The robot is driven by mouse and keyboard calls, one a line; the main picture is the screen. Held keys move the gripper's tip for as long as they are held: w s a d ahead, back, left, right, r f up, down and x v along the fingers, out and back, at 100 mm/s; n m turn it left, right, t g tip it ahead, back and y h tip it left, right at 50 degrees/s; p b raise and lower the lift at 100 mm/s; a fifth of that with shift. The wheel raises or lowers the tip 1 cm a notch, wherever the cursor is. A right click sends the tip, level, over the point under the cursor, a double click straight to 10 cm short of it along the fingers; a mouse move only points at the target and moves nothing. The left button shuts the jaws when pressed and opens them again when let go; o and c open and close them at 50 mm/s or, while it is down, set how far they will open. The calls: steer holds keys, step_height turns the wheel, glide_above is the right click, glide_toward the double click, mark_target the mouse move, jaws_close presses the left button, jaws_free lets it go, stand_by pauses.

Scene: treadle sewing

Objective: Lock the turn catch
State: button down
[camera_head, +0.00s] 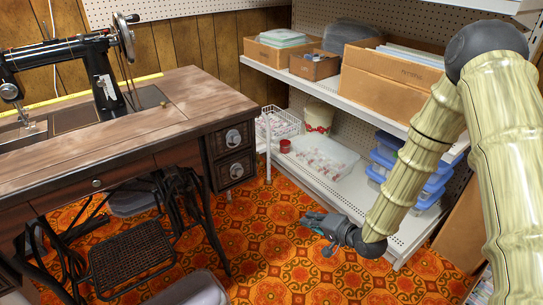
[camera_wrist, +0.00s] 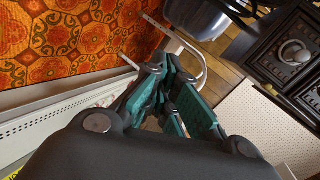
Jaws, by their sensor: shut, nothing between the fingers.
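My gripper (camera_head: 312,220) hangs low over the patterned floor, to the right of the sewing table and in front of the shelf. It is shut and empty; its teal finger pads also show in the wrist view (camera_wrist: 192,105). The sewing table (camera_head: 190,90) has a wooden top with a black sewing machine (camera_head: 105,75) at the left. A small brass-coloured piece (camera_head: 164,104) sits on the top right of the machine; it may be the turn catch, but it is too small to tell its position. My gripper is well apart from it.
Dark drawers (camera_head: 233,152) with round pulls are at the table's right end; one pull (camera_wrist: 295,52) shows in the wrist view. The shelf unit (camera_head: 345,190) holds boxes and bins. A grey seat (camera_head: 185,290) stands in front. Open floor lies between table and shelf.

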steer(key=w+r+y, duration=0.2)
steer(key=w+r, duration=0.2)
steer(key=r, duration=0.4)
steer(key=w+a+r+t+y, duration=0.1)
steer(key=w+r+y, duration=0.2)
steer(key=r, duration=0.6)
steer(key=shift+w+a+r+m+y, duration=0.15)
steer(key=shift+w+m+y, duration=0.15)
steer(key=shift+w+m, duration=0.15)
steer(key=w+a+b, duration=0.4)
steer(key=a+b, duration=0.3)
steer(key=a, duration=0.4)
steer(key=shift+a+r+n+p, duration=0.1)
steer(key=shift+r+n+p, duration=0.15)
steer(key=shift+p, duration=0.3)
